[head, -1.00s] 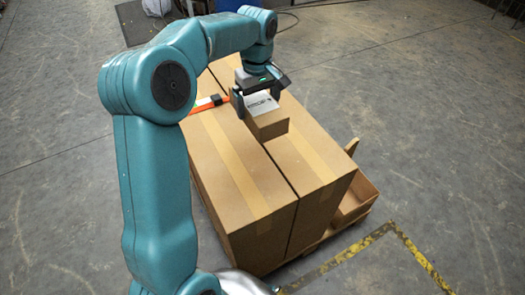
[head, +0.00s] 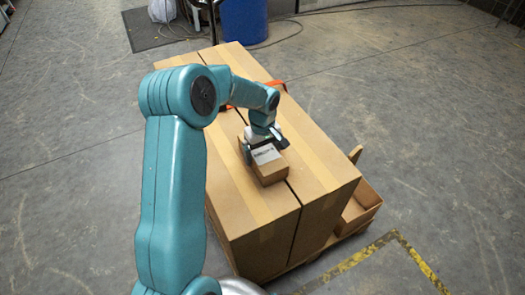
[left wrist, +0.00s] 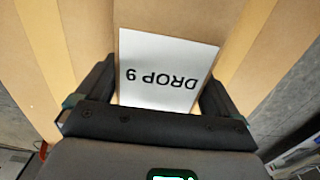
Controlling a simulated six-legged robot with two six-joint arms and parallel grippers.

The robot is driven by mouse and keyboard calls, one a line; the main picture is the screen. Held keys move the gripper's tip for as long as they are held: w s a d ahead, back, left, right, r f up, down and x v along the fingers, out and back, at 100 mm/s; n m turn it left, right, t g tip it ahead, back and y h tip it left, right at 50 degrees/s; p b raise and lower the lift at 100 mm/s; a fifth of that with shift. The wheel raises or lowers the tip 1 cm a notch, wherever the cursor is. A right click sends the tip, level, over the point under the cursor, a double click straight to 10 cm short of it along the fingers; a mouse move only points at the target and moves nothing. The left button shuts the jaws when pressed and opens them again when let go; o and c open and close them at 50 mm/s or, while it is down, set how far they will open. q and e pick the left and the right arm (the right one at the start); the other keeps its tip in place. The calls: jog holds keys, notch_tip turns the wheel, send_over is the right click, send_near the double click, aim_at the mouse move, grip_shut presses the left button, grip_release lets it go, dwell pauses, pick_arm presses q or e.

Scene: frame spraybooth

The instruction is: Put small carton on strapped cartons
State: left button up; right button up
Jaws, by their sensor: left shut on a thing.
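The small brown carton (head: 271,176) has a white label on top. The label (left wrist: 163,72) reads "DROP 9", upside down in the left wrist view. My left gripper (head: 264,151) is shut on the small carton (left wrist: 172,18), with one finger on each side of it. The carton is over the seam between the two large strapped cartons (head: 312,188), towards their near end. It is upright and at or just above their tops; I cannot tell if it touches. An orange strap (head: 277,85) crosses the large cartons behind my gripper. My right gripper is not in view.
An open brown box (head: 361,204) stands on the pallet right of the large cartons. A blue barrel (head: 244,20) and a dark mat (head: 166,27) are behind. Yellow-black tape (head: 418,267) marks the floor at front right. The near carton tops are clear.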

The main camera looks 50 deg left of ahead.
aim_at(262, 150)
pick_arm(q)
jog(key=shift+r, duration=0.1)
jog(key=shift+f, duration=0.2)
jog(key=o, duration=1)
jog(key=shift+o, duration=0.2)
jog(key=shift+r, duration=0.35)
notch_tip(262, 150, up, 12)
jog(key=shift+f, duration=0.15)
